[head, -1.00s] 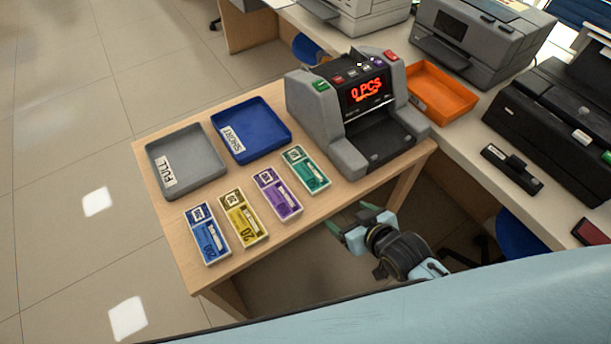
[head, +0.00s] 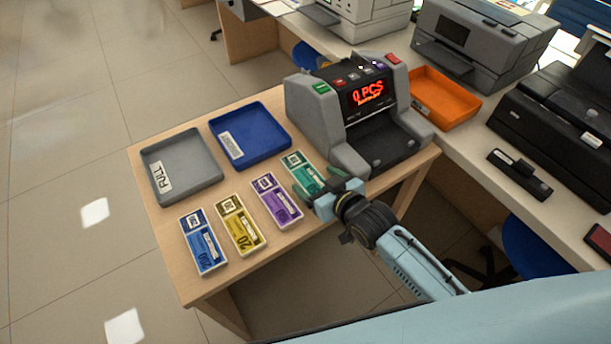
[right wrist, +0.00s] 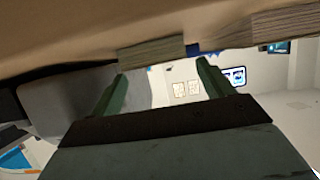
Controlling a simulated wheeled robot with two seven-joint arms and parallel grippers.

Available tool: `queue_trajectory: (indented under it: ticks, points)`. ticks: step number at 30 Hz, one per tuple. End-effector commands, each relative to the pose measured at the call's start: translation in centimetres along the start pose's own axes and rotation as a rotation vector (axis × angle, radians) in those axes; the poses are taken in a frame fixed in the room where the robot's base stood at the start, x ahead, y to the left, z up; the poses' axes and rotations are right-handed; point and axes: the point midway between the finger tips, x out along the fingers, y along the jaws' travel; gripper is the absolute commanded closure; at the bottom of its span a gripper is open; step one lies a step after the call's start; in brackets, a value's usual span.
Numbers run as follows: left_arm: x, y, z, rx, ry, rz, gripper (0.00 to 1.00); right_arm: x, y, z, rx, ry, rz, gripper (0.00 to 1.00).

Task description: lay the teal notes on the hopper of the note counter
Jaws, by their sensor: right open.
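The teal notes (head: 299,167) lie in a strapped bundle on the wooden table, at the right end of a row of bundles. My right gripper (head: 320,186) is open at their near end, and its fingers and wrist hide part of that end. In the right wrist view a bundle's edge (right wrist: 152,54) shows ahead of and between the open fingers (right wrist: 165,85); I cannot tell if they touch it. The grey note counter (head: 322,105) stands behind the teal notes, its display reading 0 PCS and its dark bay facing front. My left gripper is not in view.
Purple (head: 276,202), yellow (head: 238,225) and blue (head: 203,242) bundles lie left of the teal notes. A grey FULL tray (head: 192,183) and a blue SHORT tray (head: 262,155) lie behind them. An orange tray (head: 455,118) is right of the counter.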

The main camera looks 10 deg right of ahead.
Motion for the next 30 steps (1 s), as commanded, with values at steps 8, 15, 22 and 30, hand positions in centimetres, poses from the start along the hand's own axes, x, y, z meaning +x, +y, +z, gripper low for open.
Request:
queue_trajectory:
  ticks: [8, 15, 22, 30]
  points:
    - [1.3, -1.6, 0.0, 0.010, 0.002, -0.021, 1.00, 3.9, -0.1, 0.2, 0.000, 0.000, -0.001, 0.20]
    - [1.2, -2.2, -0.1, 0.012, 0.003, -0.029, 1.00, 4.1, -0.1, 0.1, 0.000, -0.001, -0.001, 0.20]
    - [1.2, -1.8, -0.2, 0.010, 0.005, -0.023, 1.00, 4.1, -0.1, 0.1, 0.000, -0.001, -0.001, 0.46]
    - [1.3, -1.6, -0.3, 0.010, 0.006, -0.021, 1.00, 4.0, -0.1, 0.1, 0.000, 0.000, -0.001, 0.74]
